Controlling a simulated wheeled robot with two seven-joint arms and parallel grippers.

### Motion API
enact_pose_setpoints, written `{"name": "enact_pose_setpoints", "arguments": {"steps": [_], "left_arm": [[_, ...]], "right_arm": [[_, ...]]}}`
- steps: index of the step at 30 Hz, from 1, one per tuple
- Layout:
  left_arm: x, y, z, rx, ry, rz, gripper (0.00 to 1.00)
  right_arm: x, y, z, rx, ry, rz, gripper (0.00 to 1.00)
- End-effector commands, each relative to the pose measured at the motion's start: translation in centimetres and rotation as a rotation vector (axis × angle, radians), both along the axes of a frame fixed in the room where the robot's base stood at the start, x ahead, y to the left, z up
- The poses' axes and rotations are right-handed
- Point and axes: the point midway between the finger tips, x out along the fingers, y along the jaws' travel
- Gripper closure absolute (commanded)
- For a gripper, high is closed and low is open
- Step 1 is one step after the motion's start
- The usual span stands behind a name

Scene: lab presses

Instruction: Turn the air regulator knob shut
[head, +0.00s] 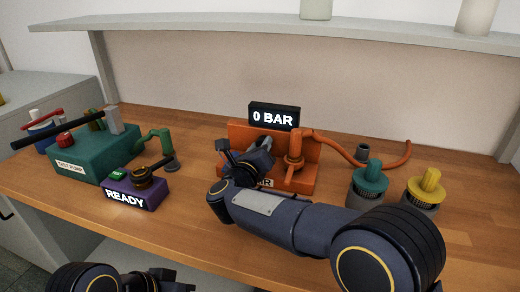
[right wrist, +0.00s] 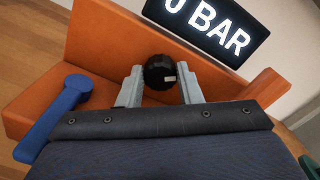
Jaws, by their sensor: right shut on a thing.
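The air regulator is an orange unit (head: 309,178) on the wooden bench, with a black display (head: 274,117) on top reading "0 BAR". Its round black knob (right wrist: 160,72) with a small pale mark shows in the right wrist view, against the orange panel. My right gripper (right wrist: 159,88) is shut on the knob, one grey finger on each side. In the head view my right gripper (head: 262,150) reaches the front of the unit and hides the knob. My left gripper (head: 180,284) is at the bottom edge, low and away from the unit; its fingers cannot be made out.
A blue lever (right wrist: 55,112) sits left of the knob. An orange hose (head: 345,152) runs right from the unit. Teal (head: 367,182) and yellow (head: 427,188) fittings stand at right. A green test pump (head: 93,155) and purple "READY" box (head: 132,192) stand at left.

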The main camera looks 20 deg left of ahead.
Motion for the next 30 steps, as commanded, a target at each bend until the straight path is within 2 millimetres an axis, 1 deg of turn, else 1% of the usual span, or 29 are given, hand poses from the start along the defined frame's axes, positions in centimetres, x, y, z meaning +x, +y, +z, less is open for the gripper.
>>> {"name": "enact_pose_setpoints", "arguments": {"steps": [8,18,24,30], "left_arm": [[0.0,0.0,0.4,0.0,0.0,0.0,1.0],[0.0,0.0,1.5,0.0,0.0,0.0,1.0],[0.0,0.0,2.3,0.0,0.0,0.0,1.0],[0.0,0.0,2.9,0.0,0.0,0.0,1.0]], "right_arm": [[0.0,0.1,0.0,-0.262,0.01,-0.001,0.91],[0.0,0.2,0.0,-0.583,0.02,0.001,0.91],[0.0,0.2,0.0,-0.749,0.026,0.001,0.91],[0.0,0.2,-0.1,-0.874,0.03,0.001,0.91]]}}
